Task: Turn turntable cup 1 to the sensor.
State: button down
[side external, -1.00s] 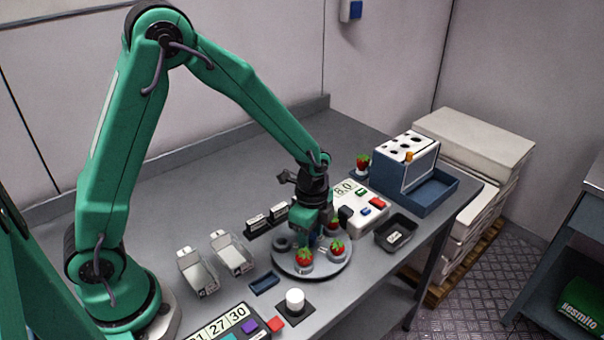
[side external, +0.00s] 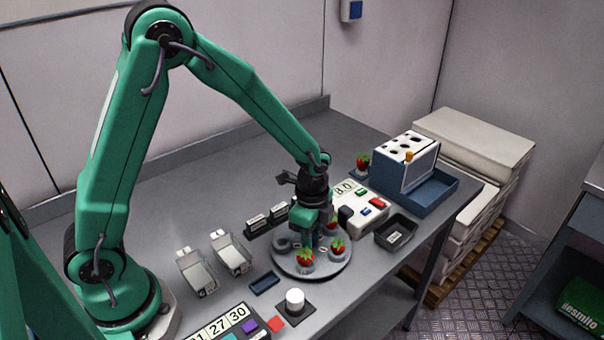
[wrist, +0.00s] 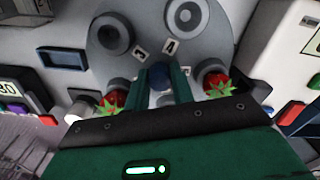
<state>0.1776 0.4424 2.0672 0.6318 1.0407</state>
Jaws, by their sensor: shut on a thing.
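The grey round turntable (side external: 290,271) stands on the bench and also fills the upper middle of the wrist view (wrist: 150,18). Two empty ring-shaped cups show in the wrist view; the left one (wrist: 110,36) is nearest the label reading 1 (wrist: 140,51). Red berries (side external: 305,258) sit in other cups. My gripper (side external: 315,240) points down over the turntable's middle. In the wrist view its green fingers (wrist: 163,78) are closed around a blue knob (wrist: 158,72) at the hub. A small black block (side external: 345,216) at the turntable's far right edge may be the sensor.
A white box with an 8.0 display (side external: 347,189) stands behind the turntable. A black tray (side external: 396,232) is to its right, and a white-capped button (side external: 295,300) is in front. A blue rack (side external: 405,165) is farther back.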

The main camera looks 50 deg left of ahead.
jog(key=shift+n, duration=7)
jog(key=c, duration=1.2)
grip_release()
jog(key=shift+r, duration=3.95)
